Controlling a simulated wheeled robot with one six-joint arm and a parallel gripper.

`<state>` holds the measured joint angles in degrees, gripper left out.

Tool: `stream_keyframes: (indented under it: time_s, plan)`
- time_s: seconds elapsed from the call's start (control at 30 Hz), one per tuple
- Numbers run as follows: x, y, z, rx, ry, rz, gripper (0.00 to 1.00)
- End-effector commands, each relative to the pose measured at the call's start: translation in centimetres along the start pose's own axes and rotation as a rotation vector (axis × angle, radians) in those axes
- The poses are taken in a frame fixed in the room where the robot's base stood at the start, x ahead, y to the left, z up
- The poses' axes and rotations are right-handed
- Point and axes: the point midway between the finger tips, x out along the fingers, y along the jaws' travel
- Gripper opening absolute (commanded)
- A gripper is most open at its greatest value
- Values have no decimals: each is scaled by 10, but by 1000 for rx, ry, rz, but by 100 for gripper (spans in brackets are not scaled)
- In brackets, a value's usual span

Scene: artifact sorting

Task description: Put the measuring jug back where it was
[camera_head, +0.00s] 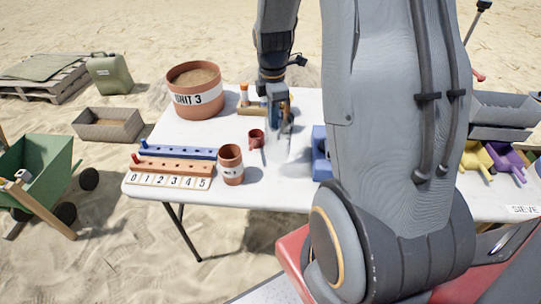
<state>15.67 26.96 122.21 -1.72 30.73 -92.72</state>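A pale, see-through shape (290,143) that looks like the measuring jug is on or just above the white table, right under my gripper. Its outline is faint, and I cannot tell whether it touches the table. My gripper (278,112) points down at the top of this shape, near the middle of the table. The fingers are small and partly merged with the clear shape, so I cannot tell whether they are closed on it.
A small red-brown cup (256,139) and a labelled terracotta pot (231,166) stand just left. Blue and brown peg racks (176,167) lie at the left edge. A large "UNIT 3" sand pot (194,92) stands behind. A blue object (321,155) is close right. My arm hides the table's middle right.

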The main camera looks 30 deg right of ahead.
Motion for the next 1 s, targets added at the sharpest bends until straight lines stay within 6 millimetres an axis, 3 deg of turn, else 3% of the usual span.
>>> stream_keyframes:
  time_s: [0.2, 0.47, 0.7, 1.0]
  plan:
    - [34, -2, 0, -2, 0, -5, 0]
    - [54, 0, -1, 0, 0, -1, 0]
    - [83, -2, -2, 1, 1, -3, 0]
    - [92, 0, -2, 1, 0, 0, 0]
